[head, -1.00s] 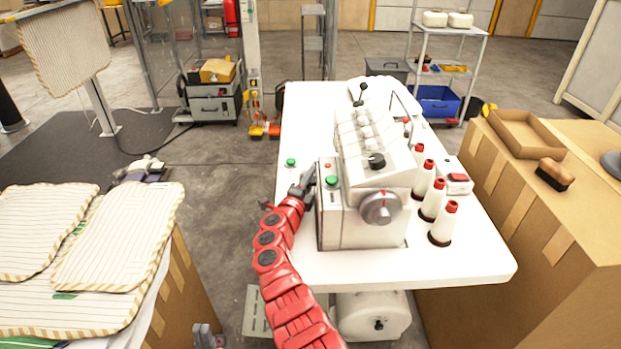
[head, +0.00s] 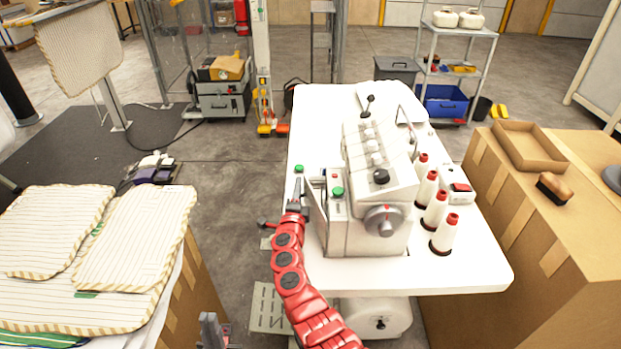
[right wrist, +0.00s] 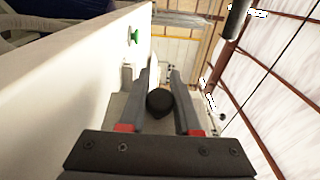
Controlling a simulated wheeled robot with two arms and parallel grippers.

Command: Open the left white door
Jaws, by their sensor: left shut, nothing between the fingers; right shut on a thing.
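The white sewing machine (head: 372,235) stands on the white table. Its left white door (head: 315,194) shows in the head view as a thin panel angled out from the machine's left side, with a gap beside it. My right gripper (head: 298,190) is at this panel's outer edge and is shut on it. In the right wrist view, my right gripper (right wrist: 160,100) has a round dark knob (right wrist: 160,103) showing between its fingers; the exact contact is hidden. My left gripper (head: 210,330) is shut and empty at the bottom edge of the head view, low beside the box with the pillow covers.
The white table (head: 450,275) carries several thread cones (head: 434,208) right of the machine. A green button (head: 299,169) sits on its left edge. Striped pillow covers (head: 135,235) lie at left. A cardboard box (head: 545,235) stands at right.

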